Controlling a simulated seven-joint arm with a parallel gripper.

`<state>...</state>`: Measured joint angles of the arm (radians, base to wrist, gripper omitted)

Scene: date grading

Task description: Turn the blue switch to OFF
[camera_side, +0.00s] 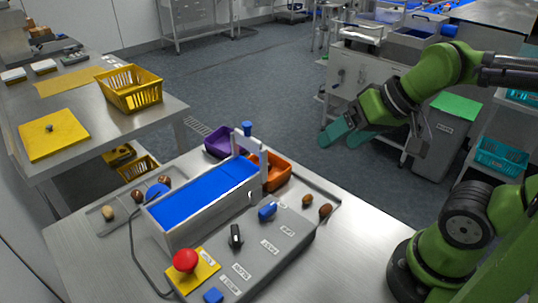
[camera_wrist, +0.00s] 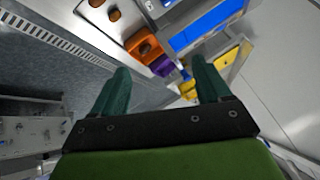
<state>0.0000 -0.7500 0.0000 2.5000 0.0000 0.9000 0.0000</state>
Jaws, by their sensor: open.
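The blue switch (camera_side: 267,211) is a blue knob on the grey sloping control panel (camera_side: 270,251), close to the conveyor's side. Labels are printed on the panel, but I cannot read them or tell which position the knob points to. My gripper (camera_side: 338,136) is open and empty, high above the floor, up and to the right of the switch and well apart from it. In the wrist view my gripper (camera_wrist: 160,68) shows two green fingers spread apart. A small blue piece at that view's top edge may be the switch.
The panel also has a black knob (camera_side: 236,236), a red button (camera_side: 185,261) and a blue button (camera_side: 213,295). Behind it stands the blue-belted conveyor (camera_side: 205,193) with a gate, orange bin (camera_side: 273,170) and purple bin (camera_side: 219,141). Brown dates (camera_side: 325,209) lie right of the panel.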

